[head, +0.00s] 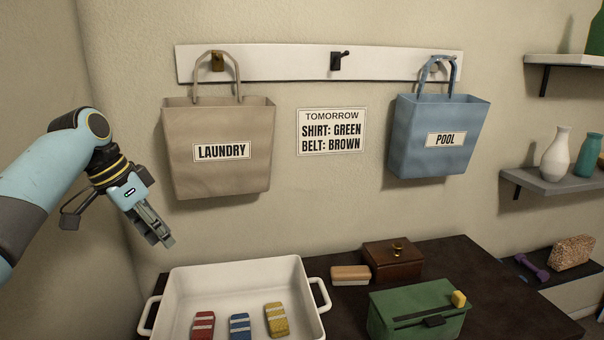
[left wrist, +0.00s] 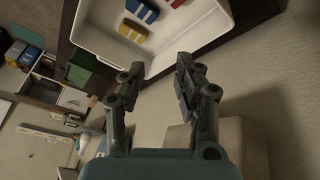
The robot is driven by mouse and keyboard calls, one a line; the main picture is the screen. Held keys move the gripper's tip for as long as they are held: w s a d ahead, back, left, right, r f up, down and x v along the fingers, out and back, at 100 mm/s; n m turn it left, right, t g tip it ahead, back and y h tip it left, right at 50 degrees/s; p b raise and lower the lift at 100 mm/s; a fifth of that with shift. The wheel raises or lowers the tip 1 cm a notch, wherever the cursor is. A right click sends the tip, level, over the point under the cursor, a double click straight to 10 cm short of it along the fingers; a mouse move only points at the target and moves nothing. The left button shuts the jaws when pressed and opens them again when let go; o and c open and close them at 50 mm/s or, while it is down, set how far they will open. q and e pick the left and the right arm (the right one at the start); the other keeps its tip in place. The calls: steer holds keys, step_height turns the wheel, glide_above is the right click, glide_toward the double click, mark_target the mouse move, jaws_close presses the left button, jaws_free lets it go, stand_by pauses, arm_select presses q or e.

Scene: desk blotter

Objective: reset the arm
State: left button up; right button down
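My left gripper (head: 165,238) hangs at the end of my left arm, pointing down and to the right. It is in the air below the beige laundry bag (head: 218,175) and above the left part of the white tray (head: 180,290). In the left wrist view, the fingers of my left gripper (left wrist: 158,78) stand apart with nothing between them, and the white tray (left wrist: 172,62) lies beyond the fingertips. My right gripper and right arm are not in view.
The tray holds red (head: 203,325), blue (head: 240,326) and yellow (head: 276,320) striped bundles. A green box (head: 415,315), brown wooden box (head: 392,262) and tan block (head: 350,275) stand right of it. A blue pool bag (head: 437,155) hangs on the wall.

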arm_select(q)
steer(key=s+f+n+y, duration=0.15)
steer(key=s+f, duration=0.35)
steer(key=s, duration=0.5)
steer(key=s+f+n+y, duration=0.1)
steer(key=s+f+n, duration=0.1)
steer(key=s+f, duration=0.6)
steer(key=s+r+n+t+y, duration=0.1)
steer(key=s+r+n, duration=0.15)
steer(key=s, duration=0.75)
steer(key=s+r+n+y, duration=0.1)
steer(key=s+r, duration=0.3)
steer(key=s, duration=0.6)
steer(key=a+f+g+b, duration=0.15)
steer(key=f+b, duration=0.25)
steer(key=f, duration=1.2)
steer(key=a+f+t+b, duration=0.15)
steer(key=f+b, duration=0.25)
steer(key=f, duration=1.3)
steer(key=s+f+g+b, duration=0.1)
steer(key=s+f+b, duration=0.3)
steer(key=s+f, duration=0.6)
steer(key=s+a+f+g+b, duration=0.1)
steer(key=s+f+b, duration=0.2)
steer(key=s+f, duration=0.6)
step_height(320, 180, down, 6)
steer(key=shift+s+f+n+g+b, duration=0.2)
steer(key=shift+s+n+g+b, duration=0.1)
steer(key=shift+s+b, duration=0.1)
steer(key=shift+a, duration=0.1)
